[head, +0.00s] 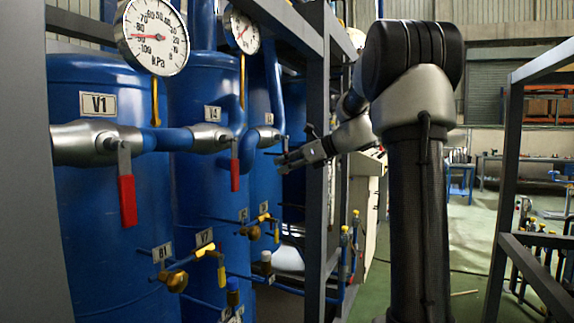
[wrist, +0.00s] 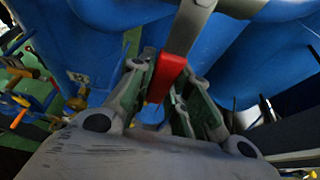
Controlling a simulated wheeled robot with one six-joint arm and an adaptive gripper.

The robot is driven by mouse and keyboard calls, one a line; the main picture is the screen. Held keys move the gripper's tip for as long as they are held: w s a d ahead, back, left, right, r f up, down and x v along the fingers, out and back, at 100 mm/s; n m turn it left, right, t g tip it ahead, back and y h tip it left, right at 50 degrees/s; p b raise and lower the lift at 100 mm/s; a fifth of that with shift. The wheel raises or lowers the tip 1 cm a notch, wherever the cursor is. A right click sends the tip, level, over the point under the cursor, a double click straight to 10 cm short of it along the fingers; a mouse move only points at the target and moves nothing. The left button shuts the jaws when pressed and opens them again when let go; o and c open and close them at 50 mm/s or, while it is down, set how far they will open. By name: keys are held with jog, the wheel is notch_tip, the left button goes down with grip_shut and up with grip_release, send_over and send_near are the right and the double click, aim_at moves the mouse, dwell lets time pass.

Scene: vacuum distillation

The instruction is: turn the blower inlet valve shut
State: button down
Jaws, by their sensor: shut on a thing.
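A red-gripped valve handle (wrist: 172,68) with a flat grey metal lever (wrist: 190,25) runs down between my gripper's fingers in the wrist view. My gripper (wrist: 165,85) is shut on the red grip, with a finger on either side. In the head view my gripper (head: 282,160) is beside the third silver valve body (head: 264,135) on the blue pipe line. The handle in my grip cannot be made out there. No label naming the blower inlet valve can be read.
Two other red handles, a near one (head: 128,200) and a middle one (head: 235,176), hang down in front of blue tanks. A dark frame post (head: 316,190) stands close to my arm. Small yellow-handled valves (head: 206,250) sit below. Pressure gauges (head: 153,37) are above.

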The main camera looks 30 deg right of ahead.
dwell(0.4)
jog(key=c, duration=1.3)
grip_release()
jog(key=v, duration=1.2)
